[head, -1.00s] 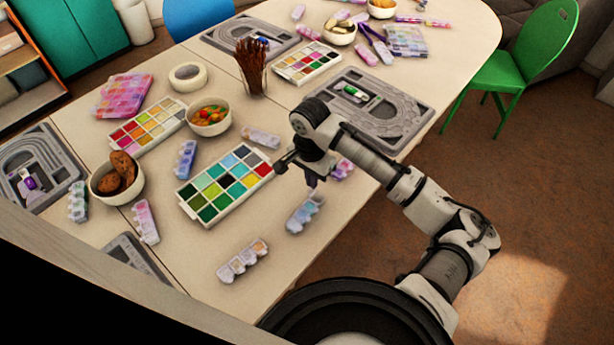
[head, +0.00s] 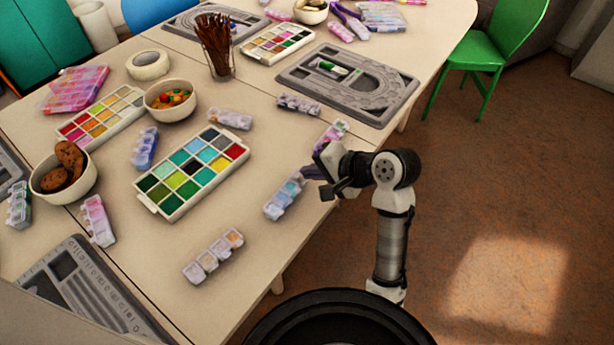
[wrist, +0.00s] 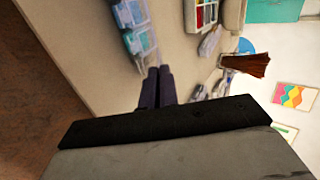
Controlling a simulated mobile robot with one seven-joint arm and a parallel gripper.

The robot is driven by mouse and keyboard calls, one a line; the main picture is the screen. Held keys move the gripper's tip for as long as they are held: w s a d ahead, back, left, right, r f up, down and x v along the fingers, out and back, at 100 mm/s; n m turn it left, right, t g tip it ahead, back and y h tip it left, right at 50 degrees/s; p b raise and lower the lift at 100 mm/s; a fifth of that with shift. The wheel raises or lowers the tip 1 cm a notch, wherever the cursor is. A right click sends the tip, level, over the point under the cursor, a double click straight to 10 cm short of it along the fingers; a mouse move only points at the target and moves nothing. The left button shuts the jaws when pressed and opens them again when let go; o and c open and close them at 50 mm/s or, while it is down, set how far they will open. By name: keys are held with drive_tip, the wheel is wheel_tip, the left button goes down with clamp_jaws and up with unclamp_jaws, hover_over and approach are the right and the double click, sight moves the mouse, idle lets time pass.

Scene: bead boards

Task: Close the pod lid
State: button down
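Several bead pods with clear lids lie on the table (head: 255,270). A blue pod (head: 283,195) lies near the right edge, just left of my gripper (head: 310,173). A pink and green pod (head: 331,133) lies just beyond my gripper. Others are a pale orange pod (head: 213,256), a pale pod (head: 230,118) and a purple pod (head: 299,104). Which pod has an open lid is too small to tell. In the wrist view my two dark fingers (wrist: 157,86) are together with nothing seen between them. A pod (wrist: 141,42) shows to their upper left.
A palette of green and blue squares (head: 193,172) lies left of the gripper. Clear table surrounds the pale orange pod.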

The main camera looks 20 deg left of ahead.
sight(318, 194)
drive_tip(key=f+y+b, duration=0.1)
drive_tip(key=y, duration=0.1)
drive_tip(key=d+f+t+y+b, duration=0.1)
drive_tip(key=y+b, duration=0.1)
drive_tip(key=shift+s+f, duration=0.15)
drive_tip(key=shift+f, duration=0.15)
drive_tip(key=shift+d+f+t+y+b, duration=0.15)
drive_tip(key=shift+f+t+y+b, duration=0.25)
drive_tip(key=shift+y+b, duration=0.45)
drive_tip(key=c, duration=1.6)
unclamp_jaws()
drive_tip(key=shift+c, duration=0.2)
drive_tip(key=shift+d, duration=0.1)
drive_tip(key=b+v, duration=0.1)
drive_tip(key=v, duration=1.2)
drive_tip(key=shift+s+d, duration=0.15)
drive_tip(key=shift+d, duration=0.2)
